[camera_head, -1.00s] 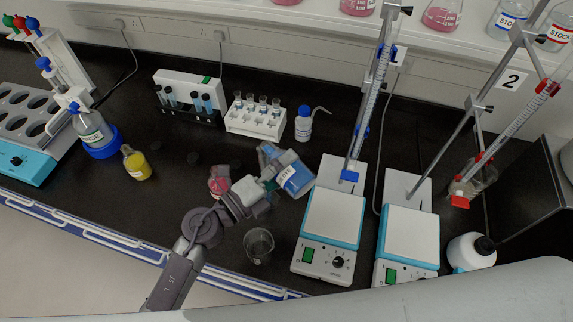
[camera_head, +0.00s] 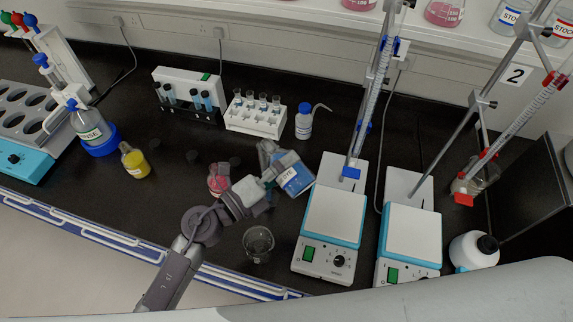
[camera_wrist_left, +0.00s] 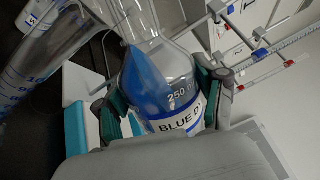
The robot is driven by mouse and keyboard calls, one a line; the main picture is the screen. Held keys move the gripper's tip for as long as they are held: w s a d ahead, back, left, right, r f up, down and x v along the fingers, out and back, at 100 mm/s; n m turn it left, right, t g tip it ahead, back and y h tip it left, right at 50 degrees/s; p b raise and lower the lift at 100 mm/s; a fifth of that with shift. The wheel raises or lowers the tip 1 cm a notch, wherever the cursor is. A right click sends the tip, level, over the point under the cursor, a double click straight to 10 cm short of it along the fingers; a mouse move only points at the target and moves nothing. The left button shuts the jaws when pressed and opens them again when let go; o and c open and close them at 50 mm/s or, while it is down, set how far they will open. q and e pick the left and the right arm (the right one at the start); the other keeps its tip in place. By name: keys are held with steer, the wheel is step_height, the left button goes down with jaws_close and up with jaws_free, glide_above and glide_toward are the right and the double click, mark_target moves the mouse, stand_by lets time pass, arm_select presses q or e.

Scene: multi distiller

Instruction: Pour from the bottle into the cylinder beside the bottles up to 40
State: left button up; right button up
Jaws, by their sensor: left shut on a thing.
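My left gripper (camera_head: 282,174) is shut on the blue dye bottle (camera_head: 297,182), holding it tilted beside the left hotplate. In the left wrist view, the clear bottle (camera_wrist_left: 178,72) has a "BLUE D" label and a 250 mark. Its blue liquid lies slanted along one side toward the neck, and its mouth is out of frame. A clear cylinder (camera_wrist_left: 38,62) with blue graduations stands at the left of that view, close to the bottle neck. I cannot make out a liquid level in it. My right gripper is not in view.
An empty-looking beaker (camera_head: 258,243) and a pink-liquid flask (camera_head: 218,181) stand near my left arm. A yellow bottle (camera_head: 135,163) is farther left. Two hotplates (camera_head: 332,216) with burette stands are on the right. A tube rack (camera_head: 256,119) and small wash bottle (camera_head: 304,124) are behind.

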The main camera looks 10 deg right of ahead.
mark_target(295, 175)
arm_select(q)
steer(key=shift+f+m+b, duration=0.5)
steer(key=shift+m+b, duration=0.3)
steer(key=shift+b, duration=0.05)
steer(key=shift+w+r, duration=0.1)
steer(key=shift+r+p, duration=0.15)
steer(key=shift+p, duration=0.2)
steer(key=s+d+r+p, duration=0.1)
steer(key=p, duration=0.1)
steer(key=s+d+r+p, duration=0.1)
steer(key=s, duration=0.1)
steer(key=shift+r+p, duration=0.4)
steer(key=shift+s+r, duration=0.1)
steer(key=shift+s, duration=0.1)
steer(key=shift+d, duration=0.1)
